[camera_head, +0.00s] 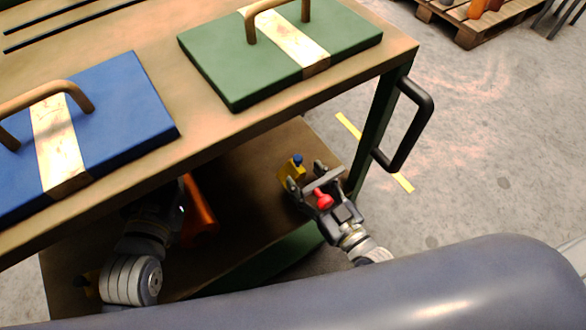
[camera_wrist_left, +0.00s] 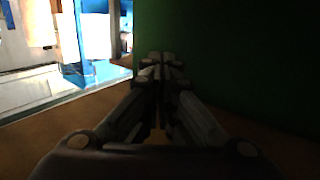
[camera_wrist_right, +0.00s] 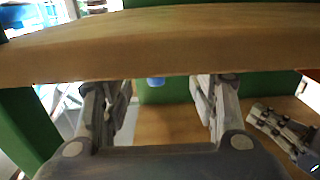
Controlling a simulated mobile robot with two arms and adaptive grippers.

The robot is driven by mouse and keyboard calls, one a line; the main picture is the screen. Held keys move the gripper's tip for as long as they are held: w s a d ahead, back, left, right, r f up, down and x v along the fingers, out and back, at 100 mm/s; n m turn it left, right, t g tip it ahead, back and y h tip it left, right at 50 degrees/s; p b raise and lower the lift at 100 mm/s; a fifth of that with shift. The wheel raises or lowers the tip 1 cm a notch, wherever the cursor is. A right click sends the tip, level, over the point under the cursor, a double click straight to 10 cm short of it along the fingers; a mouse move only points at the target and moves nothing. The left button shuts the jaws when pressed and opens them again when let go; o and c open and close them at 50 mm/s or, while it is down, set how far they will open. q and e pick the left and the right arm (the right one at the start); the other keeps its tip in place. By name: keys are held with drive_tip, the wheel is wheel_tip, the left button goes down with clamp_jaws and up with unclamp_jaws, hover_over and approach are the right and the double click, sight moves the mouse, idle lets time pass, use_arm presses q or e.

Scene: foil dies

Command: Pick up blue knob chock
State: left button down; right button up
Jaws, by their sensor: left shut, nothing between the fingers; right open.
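A yellow chock (camera_head: 289,172) with a blue knob (camera_head: 297,159) stands on the lower shelf of the cart, near its right end. My right gripper (camera_head: 303,176) is open, with its fingers close to this chock. In the right wrist view the blue knob (camera_wrist_right: 155,81) shows between the open fingers (camera_wrist_right: 158,95), partly hidden by the tabletop edge; the yellow body cannot be made out there. My left gripper (camera_wrist_left: 161,62) is shut and empty beside a dark green panel. In the head view it is mostly in shadow under the tabletop.
A red knob-like part (camera_head: 323,200) shows within the right gripper's outline. The tabletop (camera_head: 215,130) overhangs the shelf and carries a blue die (camera_head: 110,105) and a green die (camera_head: 225,75). A green leg with a black handle (camera_head: 412,125) stands at right.

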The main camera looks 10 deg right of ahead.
sight(295, 167)
drive_tip(key=b+x, duration=0.1)
drive_tip(key=x, duration=0.3)
drive_tip(key=shift+w+a, duration=0.15)
drive_tip(key=shift+w, duration=0.15)
drive_tip(key=shift+w+a+r, duration=0.1)
drive_tip(key=shift+w+a, duration=0.1)
drive_tip(key=shift+w, duration=0.2)
use_arm(q)
wheel_tip(295, 167, up, 7)
drive_tip(key=t+h, duration=0.1)
drive_tip(key=t, duration=0.3)
drive_tip(key=shift+s+d+r, duration=0.15)
drive_tip(key=shift+d+r, duration=0.05)
drive_tip(key=shift+d, duration=0.25)
use_arm(e)
drive_tip(key=shift+c, duration=0.4)
drive_tip(key=c, duration=1.1)
